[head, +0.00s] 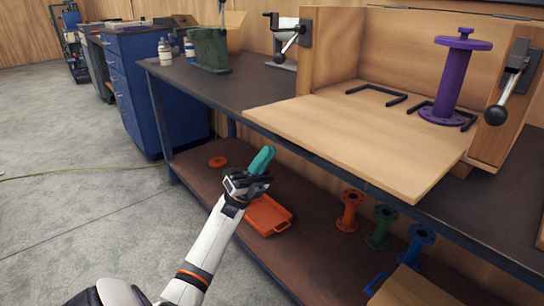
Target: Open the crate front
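The wooden crate (330,47) stands on the workbench at the right of the head view. Its front panel (360,138) lies folded down flat and juts out over the bench's front edge. A latch with a black-knobbed lever (292,40) is on the crate's left side, and another latch lever (508,93) is on its right side. My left gripper (262,159) is in front of the bench, below and left of the panel, apart from it. A teal part shows at its tip; whether its fingers are apart is unclear. My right gripper is out of view.
A purple flanged pipe (454,77) stands upright inside the crate near black brackets (376,94). The lower shelf holds an orange tray (268,215) and several small flanged pipes (349,211). A green machine (209,49) stands on the bench at left.

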